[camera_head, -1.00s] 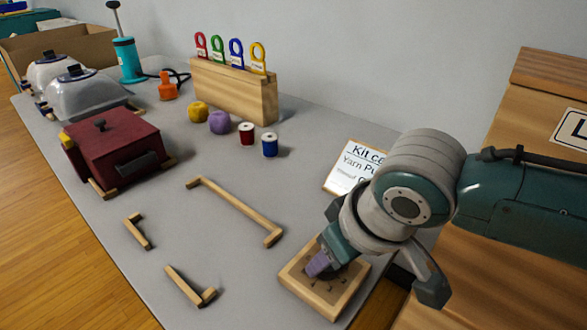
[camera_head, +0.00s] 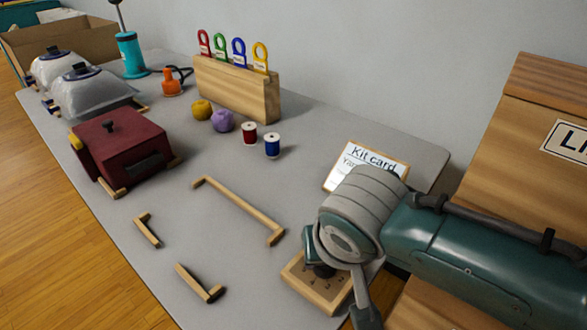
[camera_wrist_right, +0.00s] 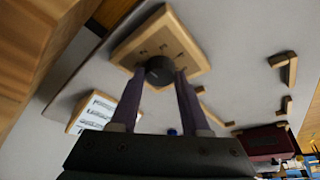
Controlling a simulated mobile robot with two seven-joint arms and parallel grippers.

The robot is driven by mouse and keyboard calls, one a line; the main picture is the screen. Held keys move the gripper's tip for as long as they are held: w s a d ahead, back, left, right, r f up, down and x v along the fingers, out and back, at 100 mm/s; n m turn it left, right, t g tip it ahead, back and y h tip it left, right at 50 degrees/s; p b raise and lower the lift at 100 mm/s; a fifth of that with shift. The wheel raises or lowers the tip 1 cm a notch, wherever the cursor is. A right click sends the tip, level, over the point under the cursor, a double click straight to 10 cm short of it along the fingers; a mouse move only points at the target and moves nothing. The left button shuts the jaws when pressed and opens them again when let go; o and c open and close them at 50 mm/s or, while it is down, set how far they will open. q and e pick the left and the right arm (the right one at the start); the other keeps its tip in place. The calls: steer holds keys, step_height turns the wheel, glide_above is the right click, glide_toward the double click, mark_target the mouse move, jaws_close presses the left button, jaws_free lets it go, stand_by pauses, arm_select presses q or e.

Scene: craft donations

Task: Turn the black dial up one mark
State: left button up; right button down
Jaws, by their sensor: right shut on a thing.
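The black dial (camera_wrist_right: 159,70) stands on a small wooden board (camera_wrist_right: 196,52) with dark marks around it. My right gripper (camera_wrist_right: 159,78) has its two purple fingers shut on the dial, one on each side. In the head view the wooden board (camera_head: 302,287) lies at the table's front right, and my right wrist hides much of it and the fingers. Which mark the dial points to cannot be made out. My left gripper is not in view.
A kit card (camera_head: 347,180) stands behind my right arm. Wooden corner pieces (camera_head: 240,212) lie on the grey table left of the board. A dark red box (camera_head: 115,150), spools and a wooden tag rack (camera_head: 225,88) are farther back.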

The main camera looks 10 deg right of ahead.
steer(key=shift+c, duration=1.9)
jaws_free()
steer(key=p+v, duration=0.5)
steer(key=v, duration=0.4)
steer(key=shift+s+r, duration=0.2)
steer(key=shift+r, duration=0.2)
